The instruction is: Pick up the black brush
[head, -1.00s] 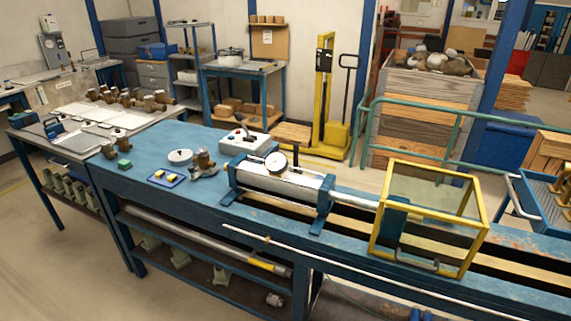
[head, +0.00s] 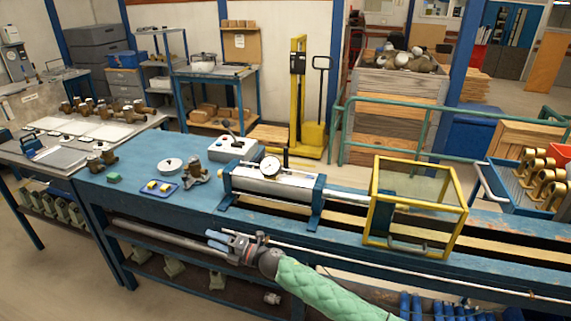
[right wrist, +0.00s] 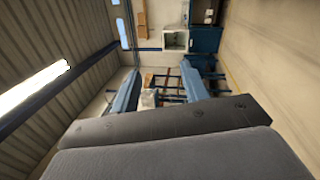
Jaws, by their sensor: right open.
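I cannot make out a black brush for certain in either view. My right gripper (head: 214,240) is in the head view, at the front edge of the blue bench (head: 135,173), near the lower shelf. Its two light blue fingers point left, apart, with nothing seen between them. My right arm with its green sleeve comes in from the bottom. In the right wrist view a large grey shape fills the bottom, with the room seen tilted beyond it. My left gripper is in neither view.
On the bench are a green block (head: 114,177), a white disc (head: 170,164), a blue tray (head: 160,188), a brass fitting (head: 194,172), a grey switch box (head: 233,150), a metal cylinder (head: 270,182) with a gauge and a yellow-framed guard (head: 417,245). The bench's left front surface has free room.

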